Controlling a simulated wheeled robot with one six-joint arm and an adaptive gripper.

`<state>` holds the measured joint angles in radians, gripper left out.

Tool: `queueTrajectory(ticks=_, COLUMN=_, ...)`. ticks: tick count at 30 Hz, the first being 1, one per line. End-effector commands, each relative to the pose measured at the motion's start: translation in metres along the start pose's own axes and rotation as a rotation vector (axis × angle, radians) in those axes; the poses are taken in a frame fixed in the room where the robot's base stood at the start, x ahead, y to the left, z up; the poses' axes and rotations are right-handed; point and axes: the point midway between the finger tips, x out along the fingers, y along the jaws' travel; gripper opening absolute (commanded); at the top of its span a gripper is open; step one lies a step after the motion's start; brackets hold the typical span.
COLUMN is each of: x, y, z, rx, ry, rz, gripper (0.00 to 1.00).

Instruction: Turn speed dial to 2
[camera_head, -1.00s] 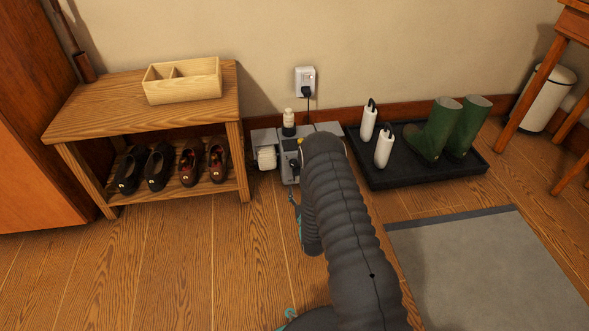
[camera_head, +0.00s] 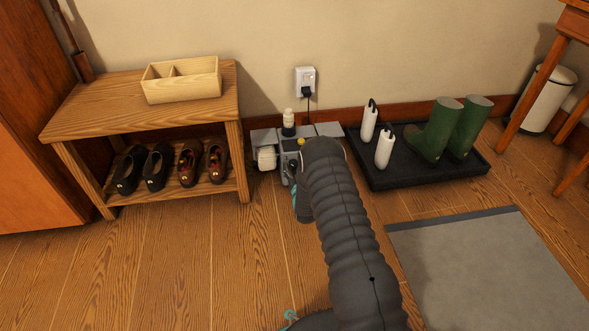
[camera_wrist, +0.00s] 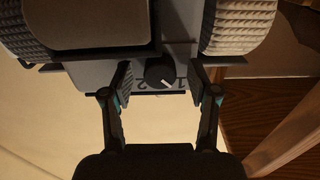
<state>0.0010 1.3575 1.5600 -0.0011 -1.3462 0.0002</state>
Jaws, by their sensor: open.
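The speed dial (camera_wrist: 159,71) is a round black knob with a white pointer line on the front of a grey machine, in the wrist view. My gripper (camera_wrist: 160,80) is open, with one finger on each side of the dial; contact is not clear. In the head view the grey shoe-polishing machine (camera_head: 266,136) stands on the floor by the wall, partly hidden by my arm, and the dial is not clearly visible.
A wooden shoe bench (camera_head: 95,118) stands close left of the machine. The plug sits in a wall outlet (camera_head: 305,80). A grey mat (camera_head: 490,265) lies in front.

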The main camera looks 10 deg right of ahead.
Motion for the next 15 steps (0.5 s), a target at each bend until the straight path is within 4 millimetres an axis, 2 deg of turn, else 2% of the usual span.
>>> queueTrajectory(ticks=4, x=-0.0001, y=0.0000, z=0.0000, rx=0.000, ry=0.000, rz=0.000, gripper=0.60)
queueTrajectory(ticks=5, x=-0.0002, y=0.0000, z=0.0000, rx=0.000, ry=0.000, rz=0.000, gripper=0.55)
queueTrajectory(ticks=11, x=-0.0002, y=0.0000, z=-0.0001, rx=0.000, ry=0.000, rz=0.000, gripper=0.05)
queueTrajectory(ticks=12, x=-0.0002, y=0.0000, z=-0.0001, rx=0.000, ry=0.000, rz=0.000, gripper=0.00)
queueTrajectory(ticks=15, x=-0.0002, y=0.0000, z=-0.0001, rx=0.001, ry=0.000, rz=0.000, gripper=0.00)
